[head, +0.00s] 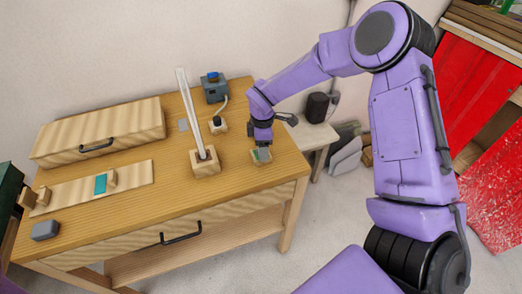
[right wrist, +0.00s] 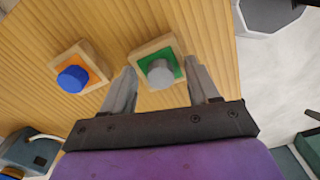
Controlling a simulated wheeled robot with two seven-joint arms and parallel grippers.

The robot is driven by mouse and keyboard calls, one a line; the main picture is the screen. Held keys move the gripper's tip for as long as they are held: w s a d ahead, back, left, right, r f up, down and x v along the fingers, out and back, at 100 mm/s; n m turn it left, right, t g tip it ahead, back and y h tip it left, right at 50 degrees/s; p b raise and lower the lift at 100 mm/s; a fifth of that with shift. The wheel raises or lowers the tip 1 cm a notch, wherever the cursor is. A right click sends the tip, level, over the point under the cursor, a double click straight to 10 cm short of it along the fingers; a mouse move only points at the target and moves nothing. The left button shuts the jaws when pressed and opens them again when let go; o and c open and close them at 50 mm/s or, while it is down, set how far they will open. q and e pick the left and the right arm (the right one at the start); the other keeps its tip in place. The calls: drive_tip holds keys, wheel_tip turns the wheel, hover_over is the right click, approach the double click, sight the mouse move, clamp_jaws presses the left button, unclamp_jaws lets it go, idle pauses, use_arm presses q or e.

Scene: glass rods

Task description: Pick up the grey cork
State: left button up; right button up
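The grey cork (right wrist: 160,73) is a short grey cylinder standing upright in a small wooden block with a green top (right wrist: 176,51) in the right wrist view. In the head view the block (head: 255,159) sits near the table's right end, and the cork is hard to make out under my gripper. My right gripper (right wrist: 163,84) is open and points down at the block. Its two fingers stand on either side of the cork, with a visible gap on each side. In the head view the right gripper (head: 262,141) is directly over the block. My left gripper is not in view.
A blue cork (right wrist: 72,79) stands in an orange-topped wooden block (right wrist: 93,65) beside the left finger. A tall clear rod (head: 190,110) rises from a wooden block (head: 205,169) left of the gripper. A grey device (head: 215,92) stands behind. The table's right edge is close.

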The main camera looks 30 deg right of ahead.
drive_tip(key=c, duration=1)
drive_tip(key=shift+r, duration=0.1)
